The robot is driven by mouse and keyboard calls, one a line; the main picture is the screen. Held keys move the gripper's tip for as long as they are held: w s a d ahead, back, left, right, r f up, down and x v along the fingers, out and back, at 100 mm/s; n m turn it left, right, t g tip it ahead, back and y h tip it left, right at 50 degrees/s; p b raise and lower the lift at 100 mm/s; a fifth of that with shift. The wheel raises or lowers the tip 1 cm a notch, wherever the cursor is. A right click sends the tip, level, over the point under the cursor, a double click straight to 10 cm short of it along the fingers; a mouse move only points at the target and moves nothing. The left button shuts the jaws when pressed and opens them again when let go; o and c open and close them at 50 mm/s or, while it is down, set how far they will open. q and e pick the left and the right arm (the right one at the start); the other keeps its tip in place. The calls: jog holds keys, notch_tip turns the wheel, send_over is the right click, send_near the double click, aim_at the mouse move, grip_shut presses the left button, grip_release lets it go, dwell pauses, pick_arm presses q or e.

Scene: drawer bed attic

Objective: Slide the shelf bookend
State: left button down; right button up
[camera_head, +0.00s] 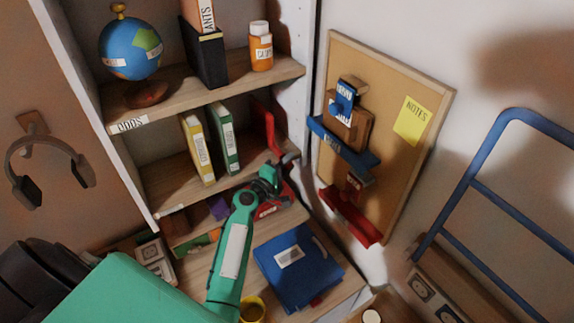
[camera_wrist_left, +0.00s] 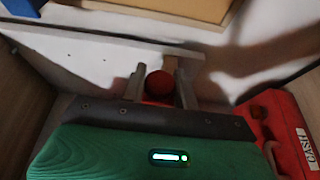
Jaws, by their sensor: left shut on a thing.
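The red bookend (camera_head: 268,126) stands upright at the right end of the middle shelf, near the white side panel. My left gripper (camera_head: 286,162) reaches up from below to the front of that shelf's right end. In the left wrist view its two fingers (camera_wrist_left: 159,88) are shut on a round red knob (camera_wrist_left: 158,83), which appears to belong to the bookend. My right gripper is not in view.
A yellow book (camera_head: 196,150) and a green book (camera_head: 226,140) stand left of the bookend, with a gap between. A red cash box (camera_wrist_left: 288,138) is close to the gripper. A blue binder (camera_head: 296,266) lies below. A corkboard (camera_head: 392,120) hangs at right.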

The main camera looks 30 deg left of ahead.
pick_arm(q)
jog(key=w+d, duration=0.1)
jog(key=w+d+b, duration=0.1)
jog(key=w, duration=0.1)
jog(key=shift+w, duration=0.1)
jog(key=c, duration=1.3)
grip_release()
jog(key=shift+o, duration=1)
jog(key=shift+w+d, duration=0.1)
jog(key=shift+w, duration=0.1)
jog(key=shift+s, duration=0.1)
